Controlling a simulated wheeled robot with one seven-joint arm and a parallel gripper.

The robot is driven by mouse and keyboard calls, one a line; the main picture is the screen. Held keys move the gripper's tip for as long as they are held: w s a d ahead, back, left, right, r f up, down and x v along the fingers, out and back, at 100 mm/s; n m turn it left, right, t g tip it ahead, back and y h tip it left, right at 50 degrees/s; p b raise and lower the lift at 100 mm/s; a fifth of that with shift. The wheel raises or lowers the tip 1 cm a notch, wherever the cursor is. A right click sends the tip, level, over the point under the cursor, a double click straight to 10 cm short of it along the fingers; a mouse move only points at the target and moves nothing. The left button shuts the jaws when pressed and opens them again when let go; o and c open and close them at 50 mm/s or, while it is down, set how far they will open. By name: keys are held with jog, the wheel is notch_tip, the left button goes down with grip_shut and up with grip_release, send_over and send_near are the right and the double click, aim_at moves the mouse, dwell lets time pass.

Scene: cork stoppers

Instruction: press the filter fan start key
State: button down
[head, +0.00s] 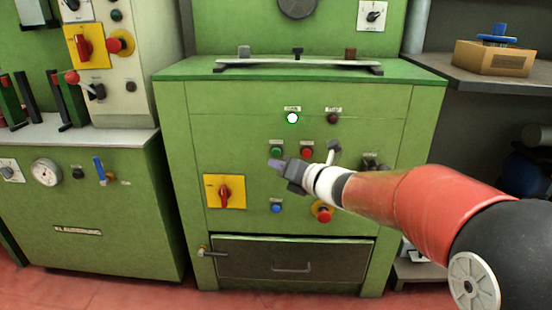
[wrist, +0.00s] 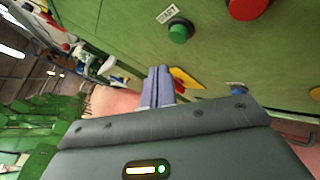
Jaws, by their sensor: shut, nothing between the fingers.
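The green start key (head: 277,152) sits on the front of the middle green machine, left of a red key (head: 307,152). In the wrist view the green key (wrist: 180,31) is out of its collar, under a small label that seems to read START, with the red key (wrist: 247,6) to its right. My gripper (head: 273,163) is shut and empty, its tips just below the green key in the head view. In the wrist view my gripper's fingers (wrist: 158,72) lie together, apart from the key. A lamp (head: 292,118) above the keys glows whitish green.
A dark red lamp (head: 333,118) is beside the lit one. Around my gripper are a yellow plate with a red rotary switch (head: 225,190), a blue button (head: 276,208), a red mushroom button (head: 323,212) and a pale lever (head: 334,148). A drawer (head: 295,258) is below.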

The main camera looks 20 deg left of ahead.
jog(key=s, duration=0.1)
jog(key=s+b, duration=0.1)
jog(key=shift+s+d, duration=0.3)
dwell(0.4)
